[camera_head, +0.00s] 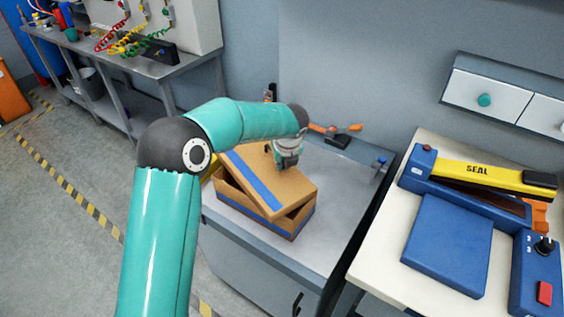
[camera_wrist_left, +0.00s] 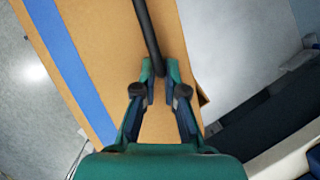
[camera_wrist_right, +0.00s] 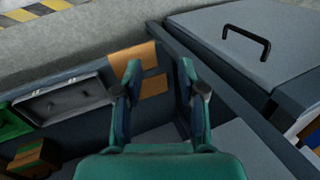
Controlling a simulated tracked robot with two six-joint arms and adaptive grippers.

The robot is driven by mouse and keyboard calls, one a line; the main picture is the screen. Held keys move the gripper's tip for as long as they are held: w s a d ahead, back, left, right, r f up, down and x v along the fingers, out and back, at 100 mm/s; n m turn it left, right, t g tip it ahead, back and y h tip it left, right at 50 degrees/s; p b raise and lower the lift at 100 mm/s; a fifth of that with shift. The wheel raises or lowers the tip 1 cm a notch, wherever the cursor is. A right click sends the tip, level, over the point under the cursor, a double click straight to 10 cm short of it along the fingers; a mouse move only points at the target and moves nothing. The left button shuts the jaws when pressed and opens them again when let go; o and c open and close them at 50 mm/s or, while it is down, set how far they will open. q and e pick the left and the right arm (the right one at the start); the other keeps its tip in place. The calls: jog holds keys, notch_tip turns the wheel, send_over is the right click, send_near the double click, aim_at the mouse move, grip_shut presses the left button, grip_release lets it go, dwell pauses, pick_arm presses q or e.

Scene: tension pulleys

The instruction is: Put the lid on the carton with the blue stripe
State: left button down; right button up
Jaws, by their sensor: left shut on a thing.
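The cardboard carton (camera_head: 232,193) with a blue stripe low on its side stands on the grey bench. Its cardboard lid (camera_head: 287,189), with a blue stripe, is over the carton, tilted and skewed, with dark gaps between them at the left and right. My left gripper (camera_head: 286,157) is above the lid. In the left wrist view my left gripper (camera_wrist_left: 160,72) is shut on the dark bar handle (camera_wrist_left: 147,28) of the lid (camera_wrist_left: 112,50). My right gripper (camera_wrist_right: 160,72) is open and empty in the right wrist view, out of the head view.
A yellow and blue sealer (camera_head: 470,176) and a blue plate (camera_head: 450,245) are on the pale table at right. Tools with orange handles (camera_head: 335,134) lie behind the lid. The right wrist view shows a handled grey cabinet (camera_wrist_right: 250,55) and a grey case (camera_wrist_right: 65,97).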

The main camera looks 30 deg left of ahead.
pick_arm(q)
jog(key=shift+s+d+f+b, duration=0.15)
jog(key=shift+s+d+b, duration=0.35)
jog(key=shift+s, duration=0.1)
jog(key=shift+s, duration=0.1)
jog(key=shift+f, duration=0.25)
dwell(0.4)
jog(key=shift+f, duration=0.25)
dwell(0.3)
